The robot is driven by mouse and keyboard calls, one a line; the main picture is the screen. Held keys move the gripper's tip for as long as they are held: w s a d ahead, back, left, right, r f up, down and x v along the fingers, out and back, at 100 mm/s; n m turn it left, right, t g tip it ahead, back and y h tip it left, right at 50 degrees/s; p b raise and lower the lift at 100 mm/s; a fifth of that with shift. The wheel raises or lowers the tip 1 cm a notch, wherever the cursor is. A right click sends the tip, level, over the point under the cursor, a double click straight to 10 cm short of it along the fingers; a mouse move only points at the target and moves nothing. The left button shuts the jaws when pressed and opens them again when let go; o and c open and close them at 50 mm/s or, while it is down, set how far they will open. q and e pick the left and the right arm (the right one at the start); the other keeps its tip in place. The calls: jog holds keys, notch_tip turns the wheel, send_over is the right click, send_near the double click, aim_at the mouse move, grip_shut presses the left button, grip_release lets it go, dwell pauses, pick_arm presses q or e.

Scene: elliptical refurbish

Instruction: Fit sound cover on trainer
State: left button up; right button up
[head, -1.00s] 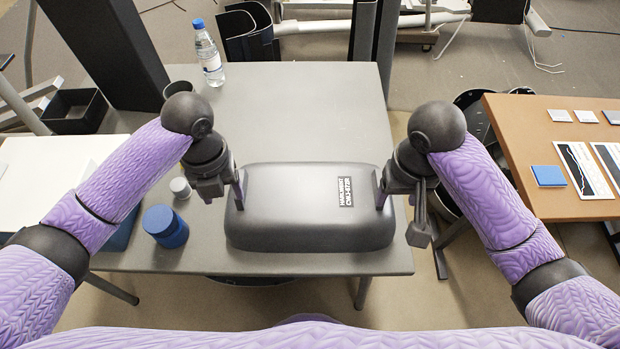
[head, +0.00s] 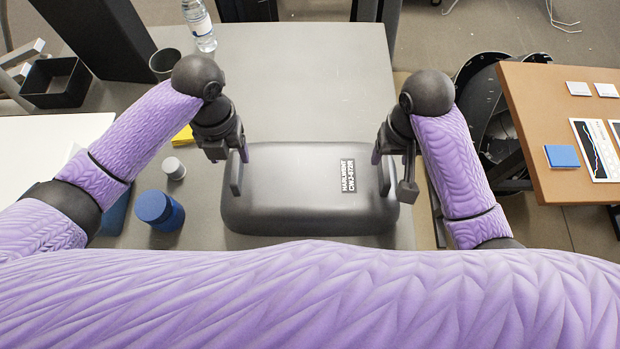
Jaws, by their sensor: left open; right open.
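A black rounded cover (head: 290,205) with a white-lettered label (head: 348,176) lies on the grey table (head: 300,75). My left gripper (head: 240,168) is open at the cover's left end, with a finger against or just over its edge. My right gripper (head: 382,165) is open at the cover's right end, its fingers by the edge. I cannot tell whether either touches the cover. A round black wheel-like part (head: 483,85) stands on the floor right of the table, partly hidden; I cannot tell whether it belongs to the trainer.
A blue jar (head: 160,210), a small grey-white jar (head: 174,168) and a yellow item (head: 183,136) are left of the cover. A bottle (head: 199,25) and cup (head: 164,63) stand farther back. The brown table (head: 560,105) is at right. The grey table's back half is mostly clear.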

aim_at(235, 167)
pick_arm(q)
jog(key=f, duration=0.5)
jog(key=shift+s+f, duration=0.25)
jog(key=shift+s, duration=0.05)
pick_arm(e)
notch_tip(235, 167, down, 6)
jog(key=shift+r, duration=0.25)
pick_arm(q)
grip_shut()
pick_arm(e)
grip_shut()
jog(key=shift+w, duration=0.1)
